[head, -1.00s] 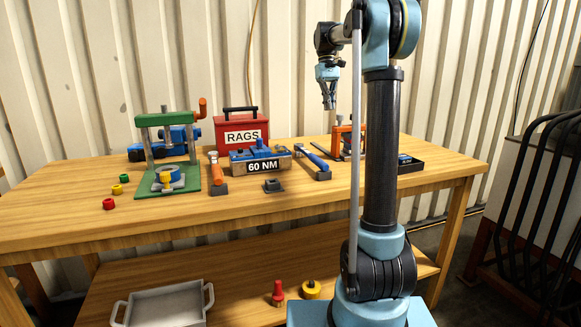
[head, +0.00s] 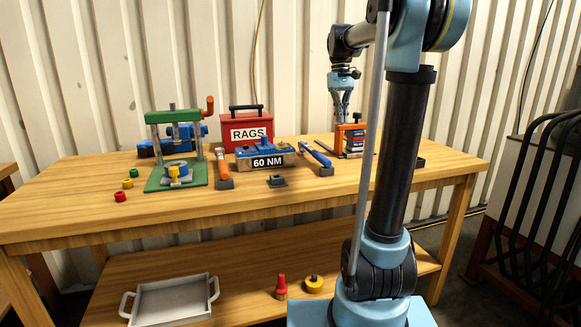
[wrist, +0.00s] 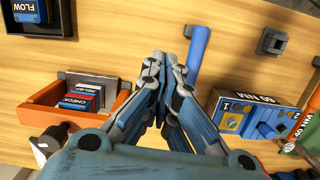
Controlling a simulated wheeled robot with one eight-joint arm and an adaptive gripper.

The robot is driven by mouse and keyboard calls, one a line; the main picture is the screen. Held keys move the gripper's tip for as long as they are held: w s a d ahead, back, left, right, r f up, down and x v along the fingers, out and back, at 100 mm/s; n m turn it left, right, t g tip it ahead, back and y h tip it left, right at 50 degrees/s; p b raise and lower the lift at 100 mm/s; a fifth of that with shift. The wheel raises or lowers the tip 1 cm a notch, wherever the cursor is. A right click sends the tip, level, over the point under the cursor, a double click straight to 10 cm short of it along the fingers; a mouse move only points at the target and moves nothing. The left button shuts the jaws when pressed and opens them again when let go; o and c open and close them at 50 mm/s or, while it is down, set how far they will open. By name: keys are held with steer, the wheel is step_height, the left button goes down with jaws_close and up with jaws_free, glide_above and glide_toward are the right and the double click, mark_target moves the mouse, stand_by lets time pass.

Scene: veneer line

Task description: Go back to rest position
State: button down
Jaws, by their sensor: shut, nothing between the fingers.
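My gripper (head: 341,118) hangs pointing down over the back right of the workbench (head: 110,222), beside the orange holder (head: 340,137), and is clear of the bench top. Its fingers are together and empty. In the wrist view my gripper (wrist: 162,62) shows its fingertips meeting above bare wood, between the orange holder (wrist: 38,112) with labelled blocks and the blue handle (wrist: 199,52) of a tool.
A blue 60 NM block (head: 264,161), a red RAGS box (head: 247,133) and a green press stand (head: 152,184) are on the bench. A dark FLOW tray (wrist: 27,24) lies near the holder. A grey tray (head: 172,298) is on the lower shelf.

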steer(key=s+d+f+m+t, duration=0.1)
steer(key=s+f+m+t, duration=0.1)
steer(key=s+f, duration=2.8)
steer(key=shift+s+m+t+y, duration=0.2)
steer(key=shift+m+t+y, duration=0.1)
steer(key=shift+t, duration=0.5)
steer(key=shift+w, duration=0.1)
steer(key=shift+w+f, duration=0.15)
steer(key=shift+w, duration=0.15)
